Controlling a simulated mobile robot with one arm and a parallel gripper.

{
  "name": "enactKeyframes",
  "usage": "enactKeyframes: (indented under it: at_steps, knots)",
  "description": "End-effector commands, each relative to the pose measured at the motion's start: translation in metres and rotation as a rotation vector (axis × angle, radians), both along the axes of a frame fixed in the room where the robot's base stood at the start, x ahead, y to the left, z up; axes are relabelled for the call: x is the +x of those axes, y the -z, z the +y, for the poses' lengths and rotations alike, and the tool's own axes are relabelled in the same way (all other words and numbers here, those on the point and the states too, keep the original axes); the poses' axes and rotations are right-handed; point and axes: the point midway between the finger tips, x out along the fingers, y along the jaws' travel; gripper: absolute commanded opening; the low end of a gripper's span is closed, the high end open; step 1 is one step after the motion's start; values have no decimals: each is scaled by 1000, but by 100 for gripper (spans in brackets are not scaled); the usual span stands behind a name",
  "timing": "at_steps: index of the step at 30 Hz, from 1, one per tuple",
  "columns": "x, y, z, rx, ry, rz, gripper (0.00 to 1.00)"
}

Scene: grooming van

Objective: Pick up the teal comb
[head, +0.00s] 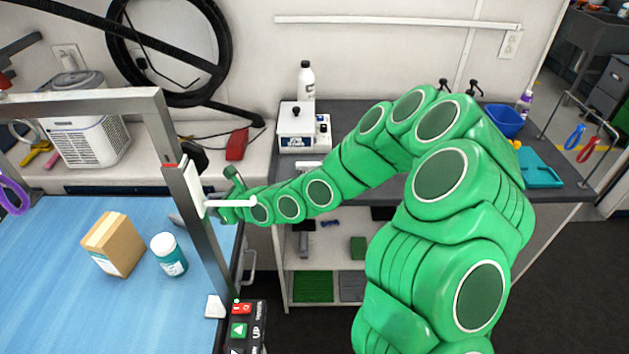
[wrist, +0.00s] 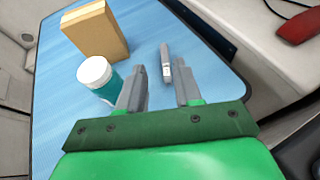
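I cannot make out a teal comb for certain in either view. My gripper (wrist: 161,92) is open in the wrist view, with nothing between its two grey fingers. In the head view the fingers are hidden behind the post and white bracket. A flat teal item (head: 541,170), tray-like in shape, lies on the dark counter at the right.
A cardboard box (head: 113,244) and a white-capped teal jar (head: 169,255) stand on the blue table (head: 60,300). The jar is close to the left finger in the wrist view. The metal post (head: 200,225) rises at the table's right edge. A blue bowl (head: 506,121) stands on the counter.

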Motion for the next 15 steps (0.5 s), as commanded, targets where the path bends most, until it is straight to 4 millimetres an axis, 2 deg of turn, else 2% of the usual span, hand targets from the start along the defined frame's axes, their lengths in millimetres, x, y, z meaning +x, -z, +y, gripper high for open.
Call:
enactKeyframes:
  at_steps: [3,13,15]
  knots:
    - [0,-14,0,1,1,-2,34]
    - [0,-44,0,0,0,-2,34]
    - [18,-46,-9,13,22,-26,34]
